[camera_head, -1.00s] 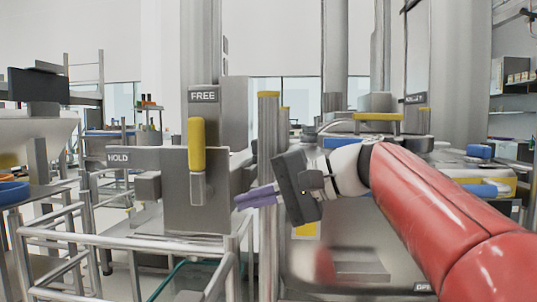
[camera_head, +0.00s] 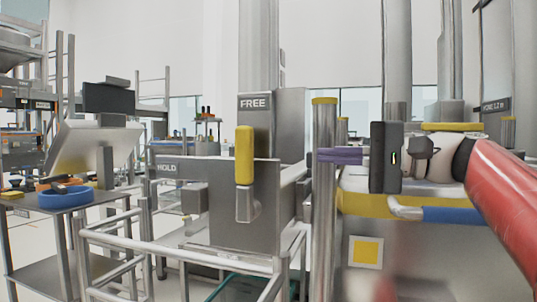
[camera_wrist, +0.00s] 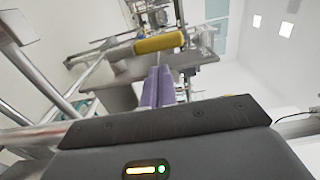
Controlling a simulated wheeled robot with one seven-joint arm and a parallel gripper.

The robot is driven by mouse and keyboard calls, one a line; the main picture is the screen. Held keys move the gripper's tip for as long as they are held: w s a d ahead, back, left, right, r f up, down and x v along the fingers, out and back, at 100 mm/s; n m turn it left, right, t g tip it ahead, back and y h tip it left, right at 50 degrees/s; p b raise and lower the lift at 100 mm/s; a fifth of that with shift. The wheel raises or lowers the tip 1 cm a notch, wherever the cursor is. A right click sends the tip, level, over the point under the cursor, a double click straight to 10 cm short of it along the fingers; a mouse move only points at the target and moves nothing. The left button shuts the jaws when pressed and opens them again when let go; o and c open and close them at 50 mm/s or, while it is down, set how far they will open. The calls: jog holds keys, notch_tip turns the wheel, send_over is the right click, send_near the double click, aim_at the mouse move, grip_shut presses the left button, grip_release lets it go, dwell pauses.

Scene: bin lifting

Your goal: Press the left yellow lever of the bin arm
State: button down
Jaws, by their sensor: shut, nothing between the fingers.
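The yellow lever (camera_head: 244,155) stands upright on a grey metal plate (camera_head: 262,215) in the head view, below a "FREE" sign (camera_head: 254,103) and right of a "HOLD" sign (camera_head: 167,168). My gripper (camera_head: 322,156) has purple fingers, held together and empty, pointing left toward the lever from its right. In the picture a gap separates the fingertips from the lever. In the wrist view the purple fingers (camera_wrist: 158,72) point toward the yellow lever (camera_wrist: 158,43), which lies across the picture just beyond them. No contact is visible.
A metal post with a yellow cap (camera_head: 324,102) stands close to my fingertips. Metal rails (camera_head: 190,243) run in front of the plate. A table with a blue ring-shaped item (camera_head: 65,196) is at the left. A blue-and-yellow machine (camera_head: 455,214) is behind my arm.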

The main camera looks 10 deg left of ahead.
aim_at(251, 153)
jog(key=a, duration=0.7)
jog(key=w+a, duration=0.1)
jog(key=a, duration=0.3)
jog(key=shift+a+p, duration=0.3)
jog(key=shift+a, duration=0.05)
